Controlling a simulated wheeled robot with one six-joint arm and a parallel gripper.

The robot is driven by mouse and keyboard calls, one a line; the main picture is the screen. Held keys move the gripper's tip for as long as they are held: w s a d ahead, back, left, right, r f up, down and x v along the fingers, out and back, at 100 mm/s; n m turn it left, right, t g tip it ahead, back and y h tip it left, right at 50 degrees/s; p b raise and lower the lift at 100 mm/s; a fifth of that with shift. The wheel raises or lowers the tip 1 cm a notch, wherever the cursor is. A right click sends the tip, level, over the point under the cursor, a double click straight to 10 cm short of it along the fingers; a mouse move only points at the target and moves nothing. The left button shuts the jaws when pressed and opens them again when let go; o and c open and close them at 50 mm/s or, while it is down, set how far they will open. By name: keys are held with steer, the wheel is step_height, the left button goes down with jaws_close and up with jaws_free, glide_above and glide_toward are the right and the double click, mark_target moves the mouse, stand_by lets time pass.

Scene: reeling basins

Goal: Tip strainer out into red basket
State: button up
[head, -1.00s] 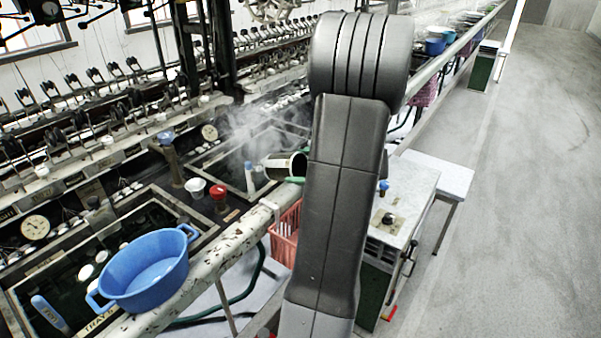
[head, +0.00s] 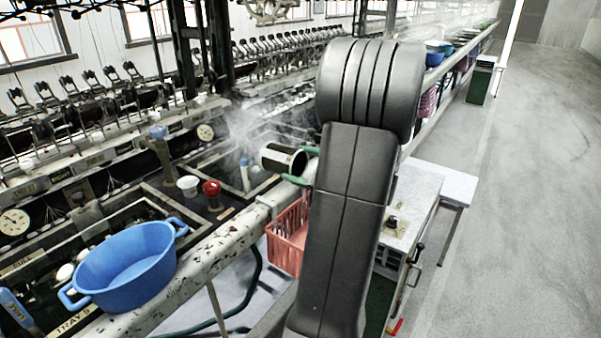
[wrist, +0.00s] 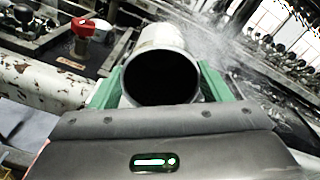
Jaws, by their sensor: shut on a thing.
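The strainer (head: 276,156) is a pale cylinder with a dark inside. In the head view it lies tilted nearly on its side above the pipe rail, its open mouth facing right. My gripper (wrist: 159,82) is shut on the strainer, with a green finger on each side of it in the wrist view. The strainer's mouth faces the wrist camera there, and its inside is too dark to tell what it holds.
A blue basin (head: 128,268) sits by the mottled rail (head: 213,257) at the left. A white-topped cabinet (head: 408,205) is at the right, with open floor beyond. Steam rises behind the strainer.

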steer(key=shift+d+f+t+y+b, duration=0.1)
steer(key=shift+f+t+y+b, duration=0.45)
steer(key=shift+b, duration=0.75)
steer(key=shift+f+t+y+b, duration=0.1)
steer(key=shift+t+y+b, duration=0.25)
steer(key=shift+y+b, duration=0.7)
steer(key=t+y+b, duration=0.1)
steer(key=b, duration=0.3)
steer(key=shift+s+f, duration=0.1)
steer(key=shift+r+t+y+b, duration=0.2)
steer(key=shift+t+y+b, duration=0.5)
steer(key=shift+y+b, duration=0.4)
